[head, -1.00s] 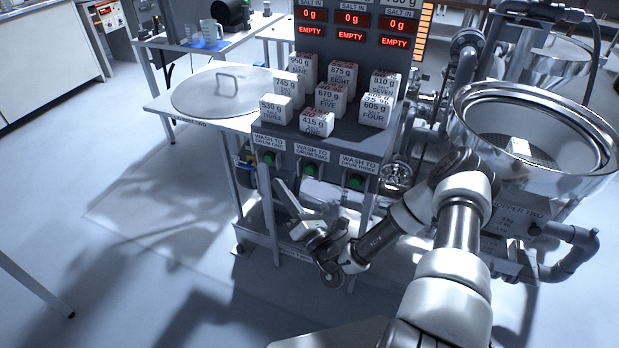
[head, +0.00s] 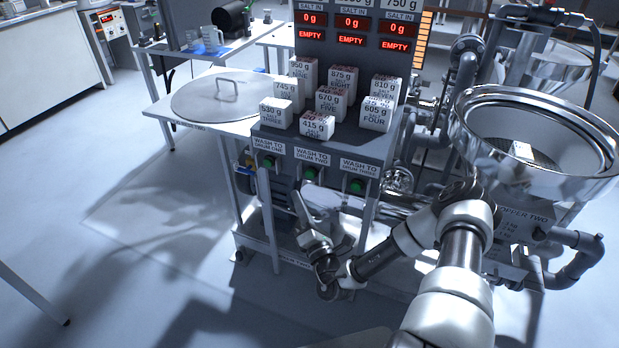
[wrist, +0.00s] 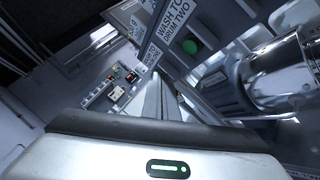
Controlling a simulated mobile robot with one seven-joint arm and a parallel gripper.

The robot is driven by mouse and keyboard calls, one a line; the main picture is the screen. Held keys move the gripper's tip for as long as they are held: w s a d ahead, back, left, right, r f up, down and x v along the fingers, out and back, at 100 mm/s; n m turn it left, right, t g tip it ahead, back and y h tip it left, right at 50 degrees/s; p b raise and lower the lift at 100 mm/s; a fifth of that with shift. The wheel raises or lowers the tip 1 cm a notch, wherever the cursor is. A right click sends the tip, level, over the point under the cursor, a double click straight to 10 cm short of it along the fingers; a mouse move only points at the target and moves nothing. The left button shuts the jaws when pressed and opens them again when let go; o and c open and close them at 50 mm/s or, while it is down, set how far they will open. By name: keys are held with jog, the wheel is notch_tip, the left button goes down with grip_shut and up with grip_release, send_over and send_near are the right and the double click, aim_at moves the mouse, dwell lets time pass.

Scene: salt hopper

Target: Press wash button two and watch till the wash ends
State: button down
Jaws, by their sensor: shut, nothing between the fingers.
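The green wash button two (head: 310,173) sits on the front panel below the label WASH TO DRUM TWO (head: 311,157). The button (wrist: 193,46) also shows in the wrist view, right of and beyond my fingertips. My gripper (head: 297,194) is shut and empty. Its tips point up toward the panel, just below and left of button two, and appear apart from it. Green button one (head: 269,162) is to the left and green button three (head: 357,186) to the right. The red displays (head: 352,31) above read 0 g and EMPTY.
Several labelled salt blocks (head: 330,101) stand on the shelf above the buttons. A steel hopper (head: 540,180) is at the right, near my arm. A side table with a round lid (head: 220,97) is at the left. Pale frame legs (head: 268,220) stand below the panel.

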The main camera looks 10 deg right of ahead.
jog(key=w+d+b, duration=0.1)
jog(key=w+d, duration=0.2)
jog(key=w, duration=0.2)
jog(key=shift+d+b, duration=0.3)
jog(key=shift+d, duration=0.05)
jog(key=shift+w, duration=0.15)
dwell(1.7)
jog(key=shift+w+d, duration=0.25)
jog(key=shift+w+d, duration=0.25)
jog(key=shift+w, duration=0.1)
dwell(0.6)
jog(key=shift+s, duration=0.1)
jog(key=shift+s+a+p, duration=0.45)
jog(key=shift+s+p, duration=0.15)
dwell(0.3)
jog(key=shift+s+a+p, duration=0.55)
jog(key=shift+s+a, duration=0.2)
jog(key=shift+s, duration=0.3)
jog(key=shift+s+a+p, duration=0.55)
jog(key=shift+s+a, duration=0.2)
jog(key=shift+s, duration=0.25)
